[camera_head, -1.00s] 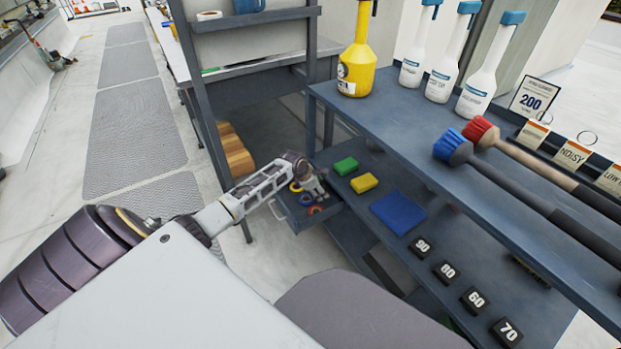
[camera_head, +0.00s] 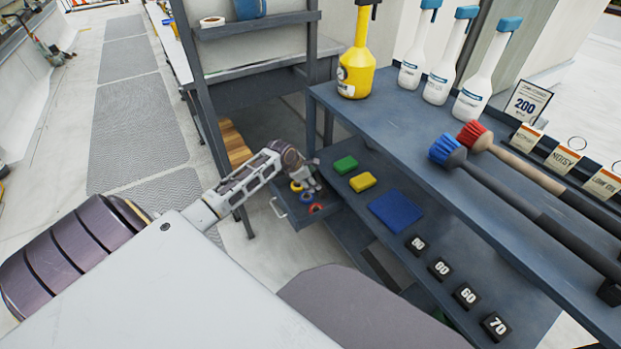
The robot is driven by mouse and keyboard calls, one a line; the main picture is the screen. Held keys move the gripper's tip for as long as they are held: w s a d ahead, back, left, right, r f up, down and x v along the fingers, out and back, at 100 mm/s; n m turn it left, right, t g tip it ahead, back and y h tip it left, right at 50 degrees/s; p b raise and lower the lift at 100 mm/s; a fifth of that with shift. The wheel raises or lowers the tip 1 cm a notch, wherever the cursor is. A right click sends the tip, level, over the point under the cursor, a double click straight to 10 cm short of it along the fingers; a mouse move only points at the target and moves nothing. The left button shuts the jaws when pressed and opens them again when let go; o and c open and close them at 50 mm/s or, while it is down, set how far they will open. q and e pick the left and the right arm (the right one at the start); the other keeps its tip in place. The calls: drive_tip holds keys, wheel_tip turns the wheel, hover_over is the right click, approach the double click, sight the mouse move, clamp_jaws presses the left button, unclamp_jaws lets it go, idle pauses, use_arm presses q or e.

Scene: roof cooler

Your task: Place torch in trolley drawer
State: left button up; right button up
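The trolley drawer (camera_head: 291,223) is pulled open at the left end of the trolley's lower shelf. Colored rings, yellow, blue and red, lie in it. My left arm comes in from the left, and its gripper (camera_head: 312,184) is over the back part of the open drawer. The fingers are small and partly merge with the wrist, so I cannot tell whether they are open or shut. I cannot make out a torch in the drawer, at the fingers or on the shelves. My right gripper is out of view.
The blue trolley's upper shelf (camera_head: 412,118) holds a yellow bottle (camera_head: 356,70), several white bottles and two brushes. The lower shelf holds a green block (camera_head: 345,164), a yellow block (camera_head: 362,181), a blue pad (camera_head: 397,211) and numbered black blocks. A shelving rack (camera_head: 205,100) stands left.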

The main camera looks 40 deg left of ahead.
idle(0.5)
use_arm(q)
drive_tip(key=s+d+f+m+g, duration=0.1)
drive_tip(key=s+d+f+m, duration=0.2)
drive_tip(key=s+d+m, duration=0.5)
drive_tip(key=s+d+f+m+g, duration=0.1)
drive_tip(key=s+d+f+m, duration=0.1)
drive_tip(key=s+d+m, duration=0.6)
drive_tip(key=s+d+r+m, duration=0.3)
drive_tip(key=s+d+m, duration=0.2)
drive_tip(key=s+m, duration=0.1)
drive_tip(key=s+d+r+m, duration=0.3)
drive_tip(key=s+d+m, duration=0.2)
drive_tip(key=s+m, duration=0.2)
drive_tip(key=shift+d+r+m, duration=0.15)
drive_tip(key=shift+r+m, duration=0.15)
drive_tip(key=shift+m, duration=0.6)
drive_tip(key=shift+s, duration=0.1)
